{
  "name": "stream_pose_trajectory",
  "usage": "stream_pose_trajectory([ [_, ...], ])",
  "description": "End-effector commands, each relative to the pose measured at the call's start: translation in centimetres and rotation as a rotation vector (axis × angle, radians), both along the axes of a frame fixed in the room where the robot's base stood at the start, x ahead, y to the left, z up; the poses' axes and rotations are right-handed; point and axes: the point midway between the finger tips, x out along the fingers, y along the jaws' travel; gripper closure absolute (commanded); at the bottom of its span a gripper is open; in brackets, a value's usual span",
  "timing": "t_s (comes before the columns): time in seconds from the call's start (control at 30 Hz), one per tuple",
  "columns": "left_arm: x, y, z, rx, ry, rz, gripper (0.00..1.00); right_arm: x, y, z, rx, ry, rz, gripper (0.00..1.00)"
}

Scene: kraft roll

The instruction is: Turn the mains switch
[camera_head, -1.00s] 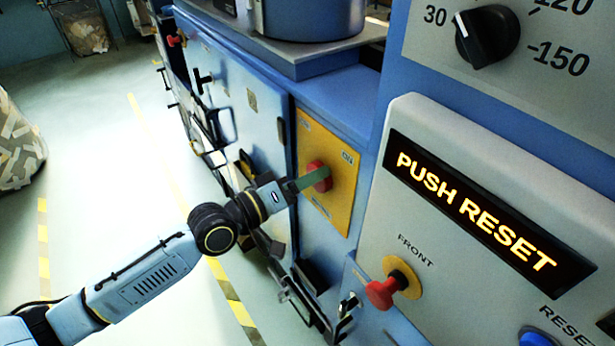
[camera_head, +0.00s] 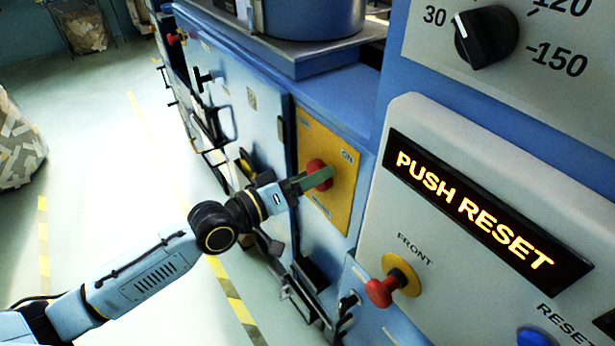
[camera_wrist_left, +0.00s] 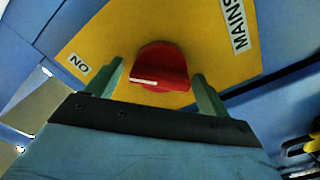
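The mains switch is a red knob (camera_head: 314,169) on a yellow plate (camera_head: 336,200) with an ON label, set in the blue machine front. In the left wrist view the red knob (camera_wrist_left: 160,64) has a white mark and sits between my green fingertips; the yellow plate (camera_wrist_left: 100,45) carries the ON and MAINS labels. My left gripper (camera_head: 318,180) is at the knob, one finger covering its lower part in the head view. In the wrist view the gripper (camera_wrist_left: 158,78) has its fingers spread, one each side, with narrow gaps visible. My right gripper is out of view.
A grey panel (camera_head: 450,130) at right shows PUSH RESET, with a red FRONT button (camera_head: 381,292) and a blue reset button (camera_head: 535,338). A black dial (camera_head: 486,37) is above. Black handles and brackets (camera_head: 308,290) stick out below the plate.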

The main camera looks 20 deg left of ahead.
Motion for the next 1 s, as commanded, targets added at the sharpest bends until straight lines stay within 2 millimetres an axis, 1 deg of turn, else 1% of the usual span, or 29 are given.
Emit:
stream_pose_trajectory([
  [0.23, 0.0, 0.0, 0.0, -0.002, 0.002, 0.0, 0.2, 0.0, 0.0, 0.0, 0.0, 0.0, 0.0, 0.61],
  [0.37, -0.7, 0.5, -0.1, -0.001, 0.004, 0.0, 0.2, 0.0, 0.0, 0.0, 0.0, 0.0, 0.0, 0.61],
  [0.47, -1.9, 1.5, -0.1, 0.001, 0.004, -0.001, 0.2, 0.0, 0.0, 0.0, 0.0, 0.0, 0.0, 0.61],
  [0.8, -7.4, 5.7, -0.2, 0.003, 0.006, -0.001, 0.2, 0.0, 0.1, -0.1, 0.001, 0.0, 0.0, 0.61],
  [1.0, -9.5, 7.4, -0.1, 0.001, 0.005, -0.001, 0.2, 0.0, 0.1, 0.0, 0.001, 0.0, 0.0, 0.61],
])
